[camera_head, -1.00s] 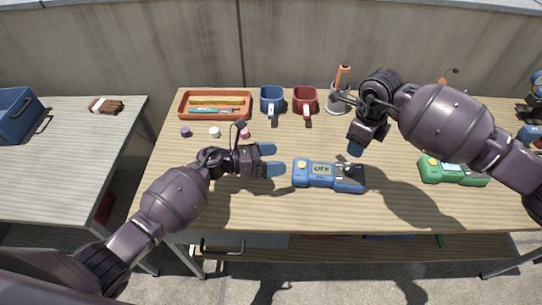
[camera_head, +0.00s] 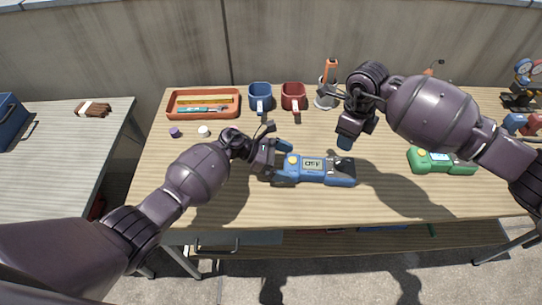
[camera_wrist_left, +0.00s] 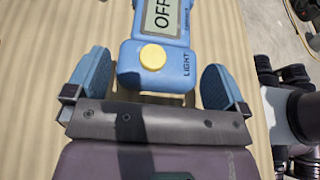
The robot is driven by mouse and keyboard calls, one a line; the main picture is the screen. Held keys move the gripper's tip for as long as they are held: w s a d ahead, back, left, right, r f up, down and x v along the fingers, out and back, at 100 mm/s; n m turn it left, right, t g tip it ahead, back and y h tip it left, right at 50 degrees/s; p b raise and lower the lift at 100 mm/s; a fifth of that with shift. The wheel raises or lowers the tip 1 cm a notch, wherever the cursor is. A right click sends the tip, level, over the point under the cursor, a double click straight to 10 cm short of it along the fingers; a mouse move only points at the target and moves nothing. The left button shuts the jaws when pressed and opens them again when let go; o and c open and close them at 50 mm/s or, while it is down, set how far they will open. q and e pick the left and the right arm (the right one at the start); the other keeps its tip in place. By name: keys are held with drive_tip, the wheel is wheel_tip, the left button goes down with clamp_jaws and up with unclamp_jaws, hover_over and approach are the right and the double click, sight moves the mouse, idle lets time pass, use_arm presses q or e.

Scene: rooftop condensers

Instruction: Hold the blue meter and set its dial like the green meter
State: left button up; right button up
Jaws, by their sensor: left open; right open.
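The blue meter (camera_head: 322,170) lies flat on the table, its screen reading OFF, with a yellow button at its left end and a dark dial (camera_head: 344,163) at its right end. My left gripper (camera_head: 282,162) is open with its fingers on either side of the meter's yellow-button end. In the left wrist view the meter (camera_wrist_left: 158,58) lies between the two blue fingertips, with gaps visible on both sides. My right gripper (camera_head: 345,143) hangs above and behind the dial end, apart from it. The green meter (camera_head: 441,161) lies at the right, partly covered by my right arm; its dial is hidden.
Small caps (camera_head: 204,131) lie at the left. Gauges (camera_head: 522,85) stand at the back right. The table front is clear.

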sight(319, 170)
use_arm(q)
drive_tip(key=shift+x, duration=1.9)
